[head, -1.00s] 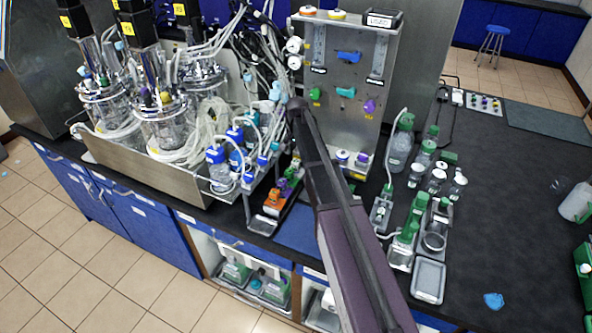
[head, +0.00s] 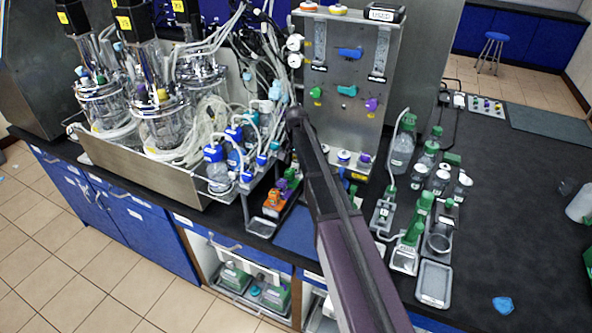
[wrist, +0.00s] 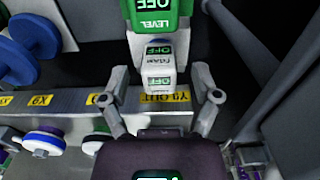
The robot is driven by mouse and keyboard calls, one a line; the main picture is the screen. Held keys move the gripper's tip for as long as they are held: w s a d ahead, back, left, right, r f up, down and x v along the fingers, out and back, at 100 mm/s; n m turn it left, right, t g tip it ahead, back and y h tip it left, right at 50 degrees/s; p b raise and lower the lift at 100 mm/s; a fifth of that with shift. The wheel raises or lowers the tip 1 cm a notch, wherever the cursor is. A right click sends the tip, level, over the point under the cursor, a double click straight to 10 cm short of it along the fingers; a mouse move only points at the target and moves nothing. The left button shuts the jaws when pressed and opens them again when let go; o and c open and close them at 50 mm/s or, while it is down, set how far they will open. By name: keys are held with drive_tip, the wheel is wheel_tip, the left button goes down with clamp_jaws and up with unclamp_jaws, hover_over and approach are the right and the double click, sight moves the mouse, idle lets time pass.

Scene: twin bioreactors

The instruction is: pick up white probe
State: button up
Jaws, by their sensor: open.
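A white block-like piece (wrist: 158,72), likely the white probe, shows in the wrist view with a green "OFF" label on its end. A green block (wrist: 158,12) marked "LEVEL" and "OFF" is just above it in the picture. My gripper (wrist: 160,98) is open, with one finger on each side of the white piece and a visible gap to both. Whether the fingertips are level with it in depth I cannot tell. In the head view my arm reaches toward the steel panel (head: 335,115), and its end hides the gripper and the probe.
A steel ledge (wrist: 70,102) with yellow labels runs below the white piece. Blue knobs (wrist: 38,35) and white-and-blue caps (wrist: 43,142) are at left. In the head view, glass reactors (head: 165,120), tubing and bottles (head: 218,165) crowd the arm's left.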

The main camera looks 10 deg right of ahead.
clamp_jaws()
idle(0.3)
drive_tip(key=shift+r, duration=0.1)
wheel_tip(320, 180, up, 10)
drive_tip(key=p, duration=1)
idle(0.8)
